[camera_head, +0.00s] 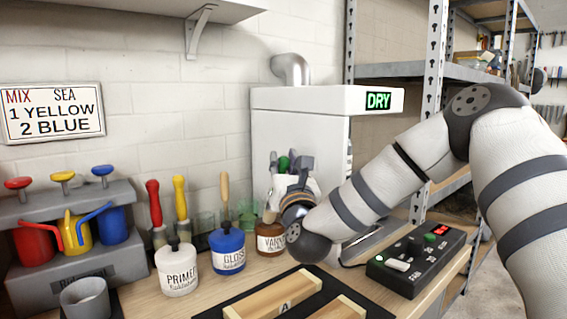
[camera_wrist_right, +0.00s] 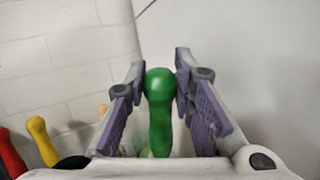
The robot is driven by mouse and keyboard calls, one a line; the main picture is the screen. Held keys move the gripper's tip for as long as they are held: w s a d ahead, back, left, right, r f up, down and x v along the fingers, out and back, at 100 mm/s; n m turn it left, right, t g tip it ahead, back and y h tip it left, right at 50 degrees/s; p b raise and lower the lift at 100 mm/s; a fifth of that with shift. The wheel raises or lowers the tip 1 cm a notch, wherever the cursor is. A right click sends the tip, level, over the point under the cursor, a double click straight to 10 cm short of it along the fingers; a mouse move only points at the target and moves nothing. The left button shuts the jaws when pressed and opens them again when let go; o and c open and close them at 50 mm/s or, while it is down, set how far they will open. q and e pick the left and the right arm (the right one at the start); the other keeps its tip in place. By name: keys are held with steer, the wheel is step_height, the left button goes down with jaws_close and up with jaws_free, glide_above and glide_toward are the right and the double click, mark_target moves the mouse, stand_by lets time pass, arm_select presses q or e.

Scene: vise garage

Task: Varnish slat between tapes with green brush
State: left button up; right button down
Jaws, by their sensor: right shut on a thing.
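My right gripper (camera_head: 290,172) is shut on the green brush (camera_wrist_right: 161,110). Its green handle stands between the two finger pads in the right wrist view (camera_wrist_right: 161,84). In the head view the hand is above the varnish jar (camera_head: 269,243), a brown jar with a white label. The brush's bristles are hidden, so I cannot tell whether they are in the jar. Light wooden slats lie on a black mat (camera_head: 236,305) at the bottom edge; one slat (camera_head: 268,301) is marked A. I cannot make out the tapes. My left gripper is out of view.
A blue gloss jar (camera_head: 227,250) and a white primer jar (camera_head: 177,269) stand left of the varnish, with red and yellow brushes behind. A grey paint stand (camera_head: 75,270) is at the left. A black control box (camera_head: 416,262) sits right. A white dryer (camera_head: 300,108) stands behind.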

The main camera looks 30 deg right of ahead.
steer(key=shift+f, duration=0.75)
stand_by(0.8)
steer(key=shift+r, duration=0.1)
steer(key=shift+r, duration=3.5)
